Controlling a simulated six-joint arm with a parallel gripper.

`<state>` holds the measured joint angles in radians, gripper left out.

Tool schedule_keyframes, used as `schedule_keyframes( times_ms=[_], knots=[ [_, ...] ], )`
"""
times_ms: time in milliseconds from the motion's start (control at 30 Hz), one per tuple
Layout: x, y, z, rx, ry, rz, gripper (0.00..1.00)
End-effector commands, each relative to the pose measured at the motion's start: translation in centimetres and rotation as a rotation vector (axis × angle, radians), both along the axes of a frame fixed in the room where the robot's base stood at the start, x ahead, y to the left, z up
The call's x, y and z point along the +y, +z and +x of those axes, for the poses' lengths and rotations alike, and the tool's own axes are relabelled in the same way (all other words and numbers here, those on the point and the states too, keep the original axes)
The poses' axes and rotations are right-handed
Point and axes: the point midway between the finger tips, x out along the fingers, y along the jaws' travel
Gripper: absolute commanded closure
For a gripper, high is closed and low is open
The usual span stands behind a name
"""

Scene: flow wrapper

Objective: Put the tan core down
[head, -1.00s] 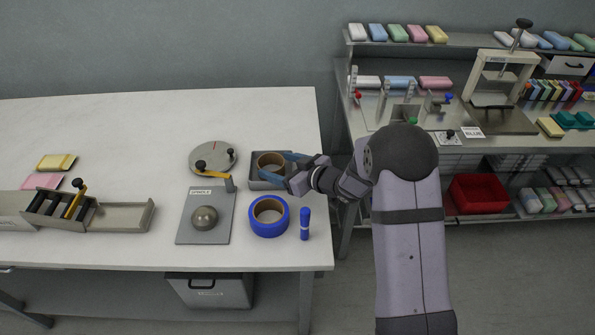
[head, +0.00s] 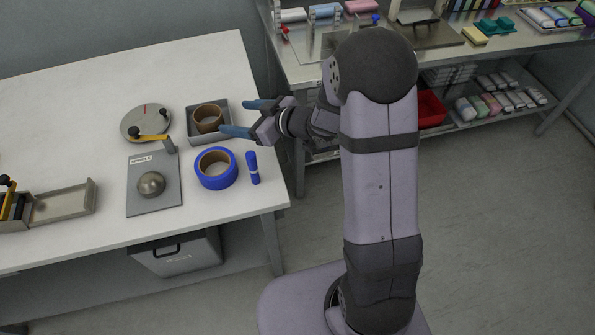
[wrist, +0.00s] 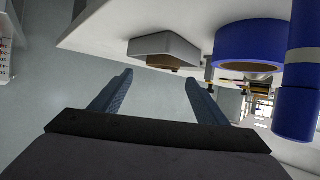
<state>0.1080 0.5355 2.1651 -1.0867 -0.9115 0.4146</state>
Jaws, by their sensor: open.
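The tan core (head: 207,117) stands in the grey tray (head: 191,133) on the white table in the head view. My gripper (head: 240,118) is open and empty, with its blue fingers to the right of the tray and apart from the core. In the wrist view my two fingers (wrist: 157,88) are spread wide with nothing between them. The wrist view shows the tray (wrist: 160,45) beyond the fingers, with only a small brown part of the core (wrist: 190,69) showing.
A blue tape roll (head: 216,183) and a blue marker-like tube (head: 253,168) stand in front of the tray. A grey plate with a metal knob (head: 151,184) and a round disc (head: 146,122) lie to the left. A shelved bench (head: 300,62) stands at the back right.

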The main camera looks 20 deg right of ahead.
Motion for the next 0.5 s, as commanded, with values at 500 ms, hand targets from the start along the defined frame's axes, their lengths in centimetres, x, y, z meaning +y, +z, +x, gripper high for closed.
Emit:
schedule_keyframes(
  times_ms=[500],
  knots=[
    [-13.5, -2.4, -7.2, 0.397, -0.565, -0.395, 0.32]
  ],
)
